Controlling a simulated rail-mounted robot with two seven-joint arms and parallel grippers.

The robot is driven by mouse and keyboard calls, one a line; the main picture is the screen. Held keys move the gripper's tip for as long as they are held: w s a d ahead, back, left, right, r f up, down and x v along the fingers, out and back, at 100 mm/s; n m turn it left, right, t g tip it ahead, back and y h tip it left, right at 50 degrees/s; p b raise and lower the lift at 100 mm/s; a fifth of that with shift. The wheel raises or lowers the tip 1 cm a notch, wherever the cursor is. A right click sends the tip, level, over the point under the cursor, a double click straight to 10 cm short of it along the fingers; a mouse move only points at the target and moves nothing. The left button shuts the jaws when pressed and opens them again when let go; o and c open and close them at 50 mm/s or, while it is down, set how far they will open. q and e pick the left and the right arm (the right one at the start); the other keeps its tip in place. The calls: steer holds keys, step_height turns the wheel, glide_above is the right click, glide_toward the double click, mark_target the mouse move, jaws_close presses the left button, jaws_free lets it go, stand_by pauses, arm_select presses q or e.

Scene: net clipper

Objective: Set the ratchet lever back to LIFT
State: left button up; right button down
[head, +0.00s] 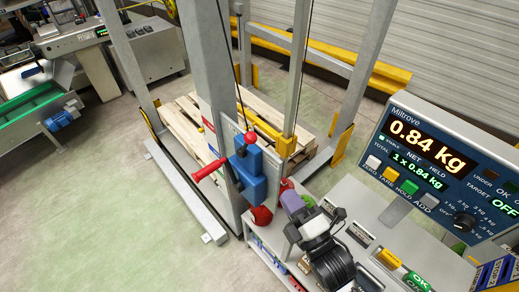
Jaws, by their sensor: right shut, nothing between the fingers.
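The blue ratchet unit (252,175) is mounted on the grey steel post near the middle of the head view. A lever with a red grip (211,170) sticks out from its left side, slanting down to the left. A red ball (251,138) sits at its top, by the cable. My right gripper (292,200) is to the right of the unit, apart from the red grip. It is shut and empty, and its fingertips are hard to make out. Any LIFT marking is too small to read. My left gripper is not in view.
A weighing display (430,150) reading 0.84 kg stands at the right above a grey bench (350,195) with buttons. A wooden pallet (185,125) lies behind the post. Yellow rails (330,65) run along the back.

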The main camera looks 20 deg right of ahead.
steer(key=p, duration=0.3)
glide_toward(245, 146)
step_height(245, 146, up, 5)
steer(key=w, duration=0.3)
steer(key=shift+w+d+r, duration=0.3)
steer(key=shift+w, duration=0.3)
